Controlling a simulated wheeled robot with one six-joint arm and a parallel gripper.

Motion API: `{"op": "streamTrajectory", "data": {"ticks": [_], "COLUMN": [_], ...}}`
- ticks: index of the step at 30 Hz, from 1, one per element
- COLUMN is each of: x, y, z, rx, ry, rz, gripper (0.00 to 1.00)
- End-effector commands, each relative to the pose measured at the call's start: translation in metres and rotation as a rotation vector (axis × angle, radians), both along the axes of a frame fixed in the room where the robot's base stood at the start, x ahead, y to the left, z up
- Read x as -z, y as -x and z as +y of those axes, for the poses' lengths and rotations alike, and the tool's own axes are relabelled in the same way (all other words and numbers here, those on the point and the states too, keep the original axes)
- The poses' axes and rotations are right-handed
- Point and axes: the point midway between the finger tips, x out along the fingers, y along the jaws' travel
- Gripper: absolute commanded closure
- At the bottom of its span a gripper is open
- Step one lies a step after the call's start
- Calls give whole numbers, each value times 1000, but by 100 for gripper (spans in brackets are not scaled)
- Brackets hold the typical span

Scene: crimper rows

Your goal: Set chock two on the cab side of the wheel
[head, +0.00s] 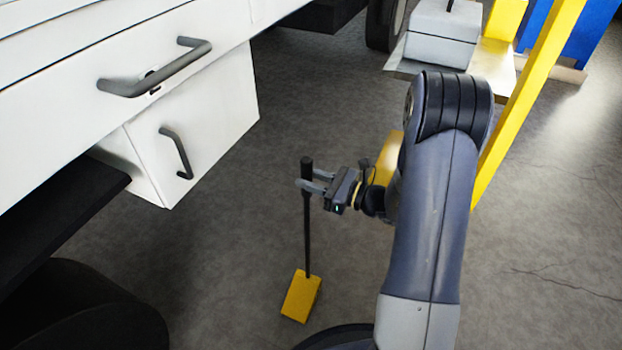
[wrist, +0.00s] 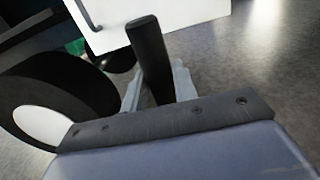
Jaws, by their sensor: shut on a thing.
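My gripper (head: 317,184) is shut on the black upright handle of a yellow chock (head: 301,296). The handle (head: 307,235) is gripped close to its top, and the chock hangs at its lower end, over or on the grey floor; I cannot tell if it touches. In the wrist view the handle (wrist: 149,60) stands between my fingers (wrist: 155,88), and the chock is hidden. A dark wheel (head: 85,310) is at the lower left, apart from the chock. The wheel also shows at the left of the wrist view (wrist: 85,88).
A white vehicle body with a handled box (head: 190,135) overhangs the floor at the left. Another tyre (head: 386,22) is at the top. A yellow post (head: 525,100) and a platform with a grey case (head: 441,35) stand at the right. Floor between is clear.

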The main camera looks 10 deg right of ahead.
Motion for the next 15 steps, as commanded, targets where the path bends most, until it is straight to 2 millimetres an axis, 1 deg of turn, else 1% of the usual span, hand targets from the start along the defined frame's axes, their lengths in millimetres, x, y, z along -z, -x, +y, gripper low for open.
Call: {"op": "streamTrajectory", "data": {"ticks": [8,15], "x": [-9,-25], "y": [0,0], "z": [0,0], "rx": [0,0], "ry": [-4,-4], "rz": [-4,-4], "gripper": [100,100]}}
